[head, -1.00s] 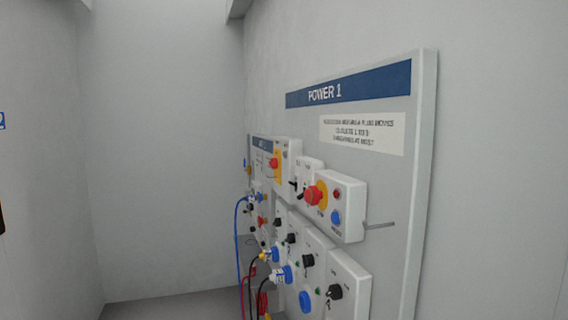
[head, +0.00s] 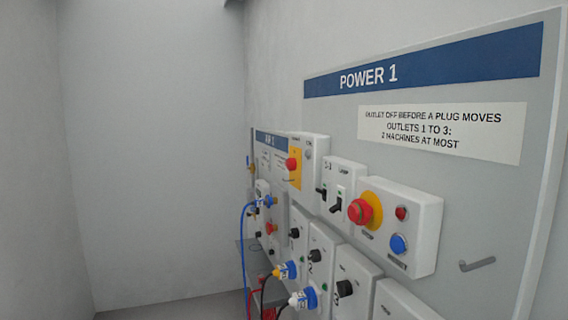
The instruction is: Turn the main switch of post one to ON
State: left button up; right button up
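The POWER 1 board (head: 500,215) stands on the wall to the right, seen at a slant. At its upper left is a white box with a red rotary knob (head: 292,164) on a yellow plate, which looks like the main switch; its ON or OFF position is too small to read. Right of it is a box with two black toggle levers (head: 336,206). Further right is a box with a red mushroom button (head: 361,211) on a yellow disc, a small red lamp or button and a blue button (head: 398,244). Neither gripper is in view.
Below are outlet boxes with black knobs (head: 345,288) and blue and yellow plugs (head: 286,270) with hanging cables. A metal hook (head: 478,264) sticks out at right. A second blue-headed board (head: 270,139) stands behind at left. The floor at left looks clear.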

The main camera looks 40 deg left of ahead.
aim_at(290, 163)
jog(key=i+j, duration=0.1)
jog(key=j, duration=0.4)
jog(key=i+j, duration=0.1)
jog(key=j, duration=0.35)
jog(key=i+j, duration=0.1)
jog(key=j, duration=0.4)
jog(key=i+j+z, duration=0.1)
jog(key=j, duration=0.35)
